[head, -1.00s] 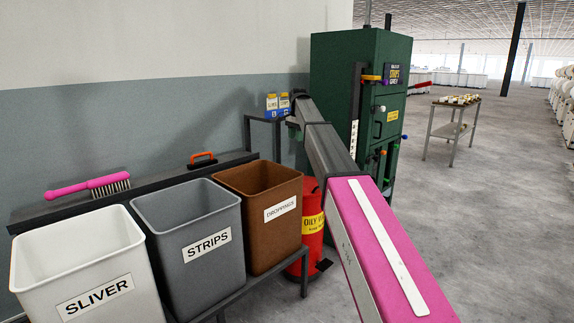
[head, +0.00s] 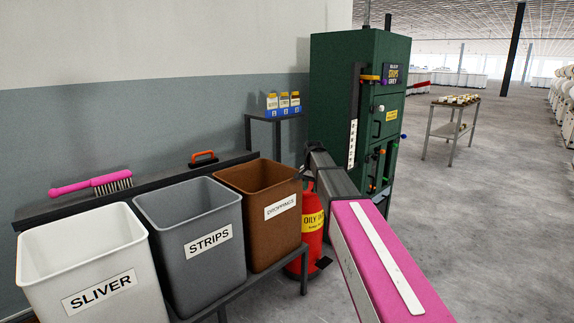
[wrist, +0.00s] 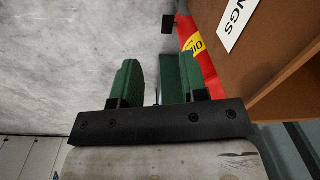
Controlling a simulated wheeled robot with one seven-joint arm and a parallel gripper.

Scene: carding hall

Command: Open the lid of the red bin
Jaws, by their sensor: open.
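The red bin (head: 313,232), with a yellow oily-waste label, stands on the floor right of the brown droppings bin; my arm covers part of it. Its lid is mostly hidden behind my arm, so I cannot tell how it stands. In the wrist view part of the red bin (wrist: 208,72) shows at upper right, beyond and to the right of the fingers. A black pedal (wrist: 168,24) sticks out at its foot. In the head view the fingers are hidden.
White (head: 92,265), grey (head: 196,230) and brown (head: 262,208) open bins stand on a bench at left. A small stand (head: 277,118) with bottles is behind. A green cabinet (head: 345,90) stands close beyond my arm.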

